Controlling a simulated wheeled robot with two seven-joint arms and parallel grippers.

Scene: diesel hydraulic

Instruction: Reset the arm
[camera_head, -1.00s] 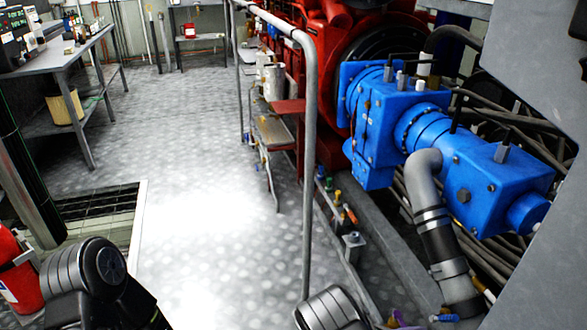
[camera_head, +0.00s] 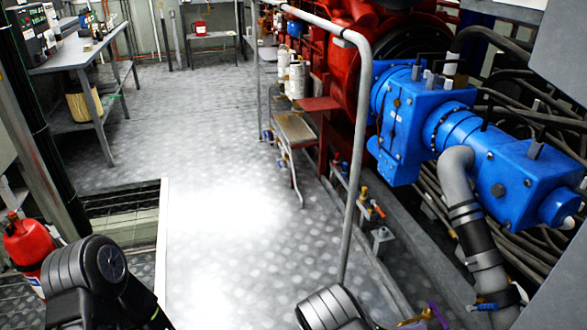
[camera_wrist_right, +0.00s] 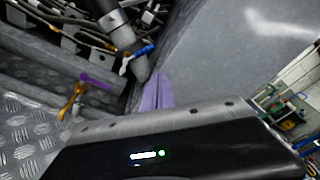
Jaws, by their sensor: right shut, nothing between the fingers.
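My right gripper (camera_wrist_right: 157,92) shows in the right wrist view as two purple fingers side by side. They are shut with nothing between them, and they show in front of a grey surface. In the head view, a link of my right arm (camera_head: 333,308) is at the bottom centre, and its fingers cannot be made out clearly. A link of my left arm (camera_head: 92,272) is at the lower left, and my left gripper is outside the frame.
A blue machine housing (camera_head: 425,125) and a grey handrail (camera_head: 359,150) stand on the right. A valve with a blue handle (camera_head: 487,305) and a yellow valve (camera_head: 415,319) are low there. A red fire extinguisher (camera_head: 28,243) is at left. The middle floor is open.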

